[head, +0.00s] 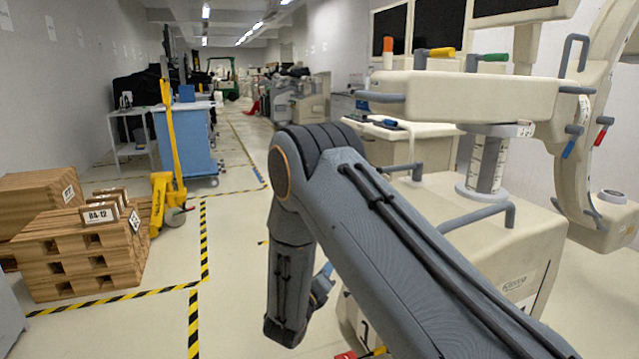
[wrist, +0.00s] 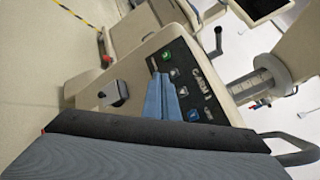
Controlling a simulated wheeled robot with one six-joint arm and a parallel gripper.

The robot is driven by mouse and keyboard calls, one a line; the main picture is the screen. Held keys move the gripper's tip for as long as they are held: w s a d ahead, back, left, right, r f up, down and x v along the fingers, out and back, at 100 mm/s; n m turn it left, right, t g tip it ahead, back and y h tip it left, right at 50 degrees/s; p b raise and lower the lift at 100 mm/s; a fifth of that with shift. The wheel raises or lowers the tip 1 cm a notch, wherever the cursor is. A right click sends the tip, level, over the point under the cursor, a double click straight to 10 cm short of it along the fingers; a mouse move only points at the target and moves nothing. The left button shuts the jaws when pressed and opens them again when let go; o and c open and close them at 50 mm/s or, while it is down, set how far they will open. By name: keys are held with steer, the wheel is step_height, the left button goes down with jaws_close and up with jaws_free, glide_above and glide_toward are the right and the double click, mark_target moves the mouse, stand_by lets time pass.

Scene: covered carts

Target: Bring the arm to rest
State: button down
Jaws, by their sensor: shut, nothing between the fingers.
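My arm (head: 400,250) reaches across the right half of the head view, bends at an elbow and hangs down at the middle. In the wrist view, my gripper (wrist: 167,95) shows as two blue fingers, shut and empty. Behind the fingers in the wrist view is a dark control panel (wrist: 185,75) with green and blue buttons on a beige cart. I cannot tell whether the fingers touch it. In the head view the gripper is mostly hidden behind my forearm. My grey arm link (wrist: 140,150) fills the bottom of the wrist view.
A beige medical machine (head: 545,255) with grey handles stands close at the right, beside my arm. Stacked wooden pallets (head: 75,255), a yellow pallet jack (head: 170,190) and a blue cart (head: 185,145) stand at the left. The taped floor between is clear.

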steer(key=s+d+r+m+g+h+p, duration=0.1)
steer(key=s+d+r+m+g, duration=0.25)
steer(key=s+d+m, duration=0.35)
steer(key=s+d+r+m+g+h+p, duration=0.1)
steer(key=s+d+r+m+g+h, duration=0.15)
steer(key=s+d+m+g, duration=0.45)
steer(key=s+d+r+m+g+h+p, duration=0.1)
steer(key=s+d+r+m+g+p, duration=0.25)
steer(key=d, duration=0.55)
steer(key=s+r+m+g+y, duration=0.3)
steer(key=s+m+y, duration=0.2)
steer(key=s+m, duration=0.7)
steer(key=s+a+r+m+y+p, duration=0.1)
steer(key=s+a+r+m+y, duration=0.1)
steer(key=s+m, duration=0.3)
steer(key=s+a+r+m+t+y+p, duration=0.1)
steer(key=s+a+r+m+y, duration=0.2)
steer(key=m, duration=0.4)
steer(key=s+a+y, duration=0.1)
steer(key=s, duration=0.1)
steer(key=shift+s+a, duration=0.15)
steer(key=shift+s, duration=0.2)
